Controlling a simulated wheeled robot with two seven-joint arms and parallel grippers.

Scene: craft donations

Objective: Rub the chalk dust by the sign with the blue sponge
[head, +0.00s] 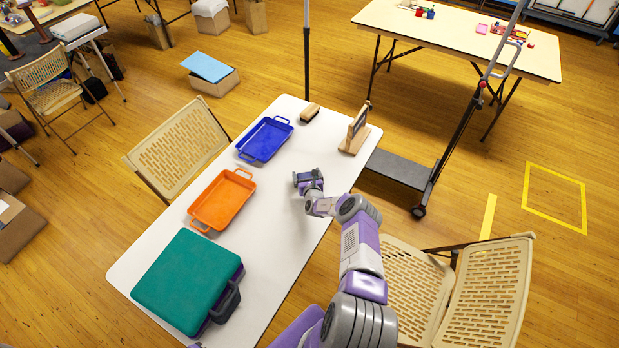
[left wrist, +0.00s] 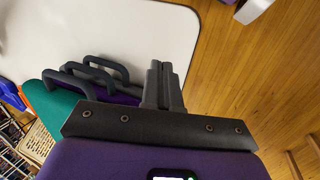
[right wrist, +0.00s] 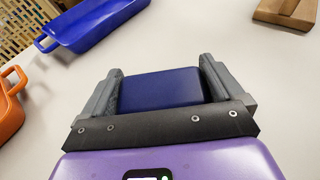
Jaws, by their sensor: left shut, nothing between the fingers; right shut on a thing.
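My right gripper (head: 309,180) is low over the white table (head: 290,230), on the near side of the sign. In the right wrist view its fingers (right wrist: 162,68) are shut on the blue sponge (right wrist: 160,91), a dark blue block. Whether the sponge touches the table I cannot tell. The small sign (head: 356,128) stands upright on a wooden base at the table's far right; its base also shows in the right wrist view (right wrist: 288,12). I cannot make out any chalk dust on the white top. My left gripper (left wrist: 164,86) is shut and empty near the table's edge.
A brown block (head: 309,113) lies left of the sign. A blue tray (head: 264,139), an orange tray (head: 221,200) and a teal-lidded case (head: 188,279) line the table's left side. Folding chairs flank the table. A trolley (head: 400,170) stands beyond the right edge.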

